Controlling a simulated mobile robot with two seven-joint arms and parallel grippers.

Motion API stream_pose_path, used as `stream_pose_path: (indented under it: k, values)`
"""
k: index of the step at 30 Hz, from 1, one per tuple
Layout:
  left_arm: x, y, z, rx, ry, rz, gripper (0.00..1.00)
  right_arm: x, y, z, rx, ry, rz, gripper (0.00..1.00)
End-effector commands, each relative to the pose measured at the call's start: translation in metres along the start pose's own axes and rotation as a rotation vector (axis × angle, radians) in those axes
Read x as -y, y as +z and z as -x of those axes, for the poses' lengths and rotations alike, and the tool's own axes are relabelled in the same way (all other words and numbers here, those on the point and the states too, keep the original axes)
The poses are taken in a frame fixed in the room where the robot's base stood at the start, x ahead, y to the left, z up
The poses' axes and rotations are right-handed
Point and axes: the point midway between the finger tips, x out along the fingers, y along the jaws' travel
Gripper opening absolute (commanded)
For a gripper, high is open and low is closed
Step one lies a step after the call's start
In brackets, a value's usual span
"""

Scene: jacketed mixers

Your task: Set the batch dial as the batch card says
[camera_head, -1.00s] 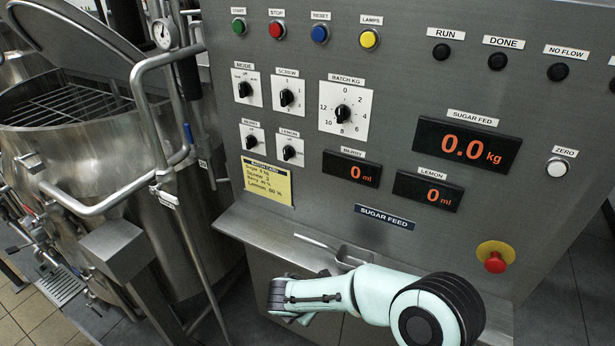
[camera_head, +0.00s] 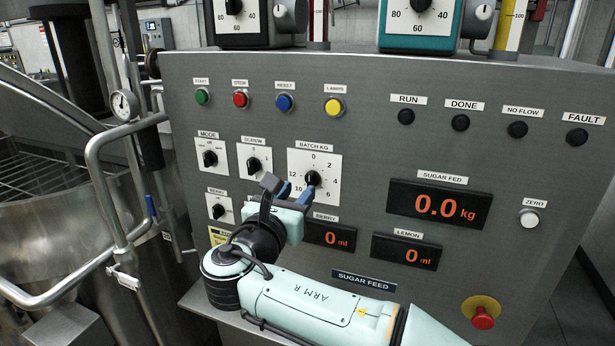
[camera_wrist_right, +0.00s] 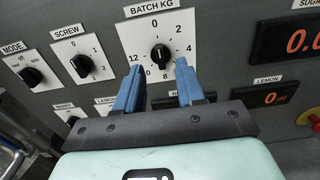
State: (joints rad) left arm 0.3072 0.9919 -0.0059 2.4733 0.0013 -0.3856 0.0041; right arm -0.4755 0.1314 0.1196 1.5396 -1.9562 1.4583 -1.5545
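The batch dial is a black knob (camera_head: 312,178) on a white square plate marked BATCH KG, with numbers from 0 to 12 around it. In the right wrist view the knob (camera_wrist_right: 160,53) sits just beyond and between my fingertips; its pointer seems to face up near 0. My right gripper (camera_head: 289,190) is open, its two blue fingers (camera_wrist_right: 160,72) apart and empty, close in front of the dial plate's lower part. The yellow batch card (camera_head: 218,236) is mostly hidden behind my right arm, and its writing cannot be read now. My left gripper is out of view.
Small MODE (camera_head: 209,158), SCREW (camera_head: 254,165) and BERRY (camera_head: 218,211) dials sit left of the batch dial. The sugar display (camera_head: 440,205) reads 0.0 kg. A red emergency button (camera_head: 482,317) is at lower right. A steel vessel with rails stands left.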

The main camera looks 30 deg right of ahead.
Motion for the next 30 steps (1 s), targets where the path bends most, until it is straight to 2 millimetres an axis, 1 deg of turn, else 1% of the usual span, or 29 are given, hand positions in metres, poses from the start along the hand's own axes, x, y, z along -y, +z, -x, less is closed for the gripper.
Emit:
stream_pose_path:
  k: [1, 3, 6, 10, 15, 23, 24, 26, 27, 30]
  values:
    - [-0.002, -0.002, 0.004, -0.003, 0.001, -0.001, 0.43, 0.0, 0.001, -0.013, 0.0, -0.004, 0.001, 0.38]
    - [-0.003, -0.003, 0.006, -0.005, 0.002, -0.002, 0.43, 0.001, 0.002, -0.027, 0.0, -0.005, 0.0, 0.38]
    - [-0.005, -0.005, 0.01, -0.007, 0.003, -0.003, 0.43, 0.0, 0.001, -0.045, 0.0, -0.002, 0.0, 0.38]
    - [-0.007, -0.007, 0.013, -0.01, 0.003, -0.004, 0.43, 0.0, 0.001, -0.062, 0.0, -0.002, 0.0, 0.38]
    - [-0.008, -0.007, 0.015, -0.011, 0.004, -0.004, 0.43, -0.001, 0.0, -0.071, -0.001, 0.001, -0.001, 0.38]
    - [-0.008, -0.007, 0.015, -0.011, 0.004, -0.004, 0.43, -0.001, -0.001, -0.072, -0.001, 0.001, 0.0, 0.38]
    - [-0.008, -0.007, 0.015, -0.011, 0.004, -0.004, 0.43, -0.001, -0.001, -0.072, -0.001, 0.001, 0.0, 0.32]
    - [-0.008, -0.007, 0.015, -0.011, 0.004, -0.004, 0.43, -0.001, -0.001, -0.072, -0.001, 0.001, 0.0, 0.12]
    - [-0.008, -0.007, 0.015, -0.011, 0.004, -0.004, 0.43, -0.001, -0.001, -0.072, -0.001, 0.002, 0.0, 0.0]
    - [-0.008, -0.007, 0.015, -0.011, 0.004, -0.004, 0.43, -0.001, -0.001, -0.072, -0.001, 0.001, 0.0, 0.0]
